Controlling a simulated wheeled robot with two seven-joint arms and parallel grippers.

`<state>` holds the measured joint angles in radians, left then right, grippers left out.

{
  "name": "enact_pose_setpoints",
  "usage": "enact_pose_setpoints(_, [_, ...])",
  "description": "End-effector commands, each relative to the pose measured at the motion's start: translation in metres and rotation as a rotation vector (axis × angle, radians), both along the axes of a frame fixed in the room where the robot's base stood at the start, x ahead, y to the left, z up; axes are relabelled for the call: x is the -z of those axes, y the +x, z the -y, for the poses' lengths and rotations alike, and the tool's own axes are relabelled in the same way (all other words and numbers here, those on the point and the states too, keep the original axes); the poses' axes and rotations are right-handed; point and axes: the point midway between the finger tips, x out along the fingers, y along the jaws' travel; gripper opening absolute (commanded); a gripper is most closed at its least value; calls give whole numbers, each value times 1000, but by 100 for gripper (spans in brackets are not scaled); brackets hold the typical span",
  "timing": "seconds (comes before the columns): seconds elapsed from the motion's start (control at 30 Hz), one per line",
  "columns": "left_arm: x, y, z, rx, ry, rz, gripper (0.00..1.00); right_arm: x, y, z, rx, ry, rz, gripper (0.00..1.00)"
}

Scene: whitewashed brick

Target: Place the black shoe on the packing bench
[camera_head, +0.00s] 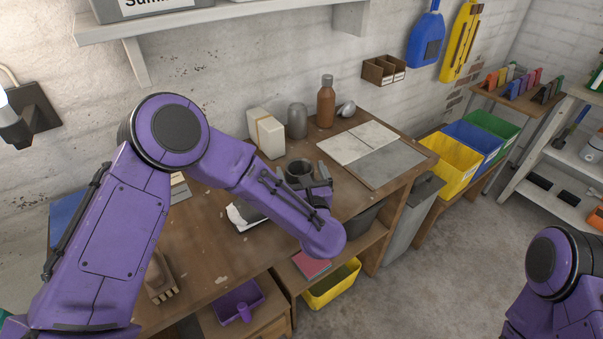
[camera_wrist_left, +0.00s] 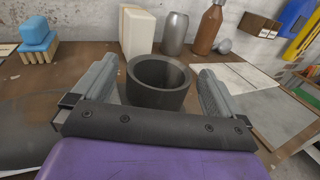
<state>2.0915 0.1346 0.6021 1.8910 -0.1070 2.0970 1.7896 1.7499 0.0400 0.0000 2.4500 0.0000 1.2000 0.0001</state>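My left gripper (camera_head: 305,182) is over a wooden bench (camera_head: 205,262), presumably the packing bench. In the left wrist view its two grey fingers (camera_wrist_left: 156,95) are apart, one on each side of a dark grey cup (camera_wrist_left: 158,85), with narrow gaps showing. The cup stands upright and also shows in the head view (camera_head: 299,168). A dark, rounded thing (camera_wrist_left: 28,118) lies left of the fingers; I cannot tell whether it is the black shoe. In the head view, my left arm partly hides a black-and-white thing (camera_head: 240,216) there. My right gripper is out of view.
A white carton (camera_head: 266,134), grey canister (camera_head: 297,121) and brown bottle (camera_head: 326,102) stand behind the cup. Flat pale and grey panels (camera_head: 385,165) cover the bench's right end. A yellow bin (camera_head: 333,285) sits below. Open floor lies to the right.

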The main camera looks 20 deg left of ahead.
Motion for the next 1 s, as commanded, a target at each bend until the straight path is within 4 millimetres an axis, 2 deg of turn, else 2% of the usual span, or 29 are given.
enact_pose_setpoints(0.1, [-6, 0, 0, 0, 0, 0, 100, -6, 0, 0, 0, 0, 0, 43])
enact_pose_setpoints(0.17, [-1, -6, 4, 3, 0, 0, 100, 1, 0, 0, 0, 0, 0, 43])
enact_pose_setpoints(0.4, [2, -58, 35, 6, 1, 2, 100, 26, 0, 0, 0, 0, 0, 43])
enact_pose_setpoints(0.6, [-1, -94, 54, 3, 0, 1, 100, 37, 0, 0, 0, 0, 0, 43])
enact_pose_setpoints(0.73, [-3, -103, 59, 1, 0, 1, 100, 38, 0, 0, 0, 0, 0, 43])
enact_pose_setpoints(1.0, [-4, -105, 60, 0, 0, 0, 100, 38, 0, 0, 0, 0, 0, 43])
